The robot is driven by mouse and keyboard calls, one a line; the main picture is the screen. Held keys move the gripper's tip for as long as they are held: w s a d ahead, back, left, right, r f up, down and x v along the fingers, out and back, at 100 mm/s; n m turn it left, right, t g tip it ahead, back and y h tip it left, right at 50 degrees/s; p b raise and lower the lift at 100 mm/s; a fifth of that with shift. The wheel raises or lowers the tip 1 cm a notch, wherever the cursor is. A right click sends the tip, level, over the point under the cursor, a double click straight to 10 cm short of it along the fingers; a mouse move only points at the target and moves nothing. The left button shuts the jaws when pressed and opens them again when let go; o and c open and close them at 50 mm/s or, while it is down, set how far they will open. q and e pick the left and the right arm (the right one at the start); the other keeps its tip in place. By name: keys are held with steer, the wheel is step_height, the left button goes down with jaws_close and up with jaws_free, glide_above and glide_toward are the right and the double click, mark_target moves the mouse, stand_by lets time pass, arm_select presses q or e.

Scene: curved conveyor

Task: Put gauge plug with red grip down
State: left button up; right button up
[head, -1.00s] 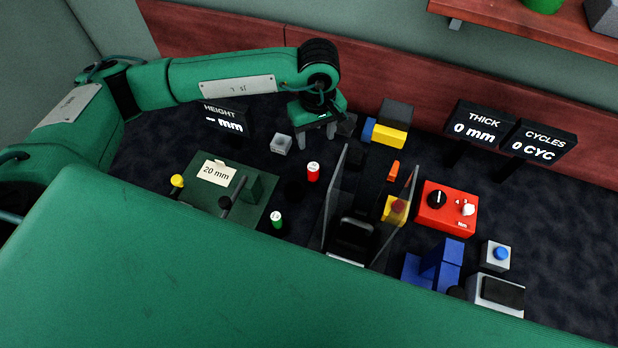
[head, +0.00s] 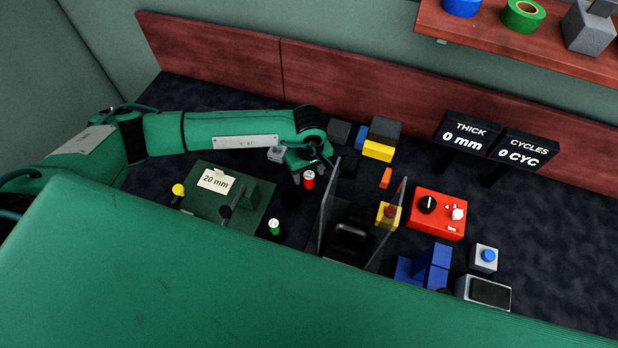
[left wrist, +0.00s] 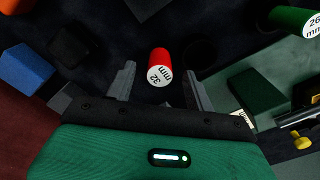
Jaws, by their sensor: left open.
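The gauge plug with red grip (head: 309,180) stands upright on the dark surface, just right of the green fixture. In the left wrist view its red cylinder (left wrist: 159,57) shows a white end marked "32 mm". My left gripper (head: 308,174) is just above or beside it. In the left wrist view the two fingers of my left gripper (left wrist: 158,90) are apart, one on each side of the plug's line, with visible gaps. The gauge plug with green grip (head: 274,227) stands nearer, and it shows at the upper right of the left wrist view (left wrist: 296,20). My right gripper is not in view.
The green fixture (head: 202,203) with a "20 mm" label lies left. Clear upright panels (head: 328,205) stand close on the right. Yellow (head: 378,151) and dark blocks are behind. A red control box (head: 438,214) and blue blocks (head: 411,272) are further right.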

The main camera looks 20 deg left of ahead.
arm_select(q)
steer(key=shift+f, duration=0.95)
steer(key=shift+c, duration=0.2)
steer(key=c, duration=1.1)
jaws_close()
steer(key=shift+r, duration=0.15)
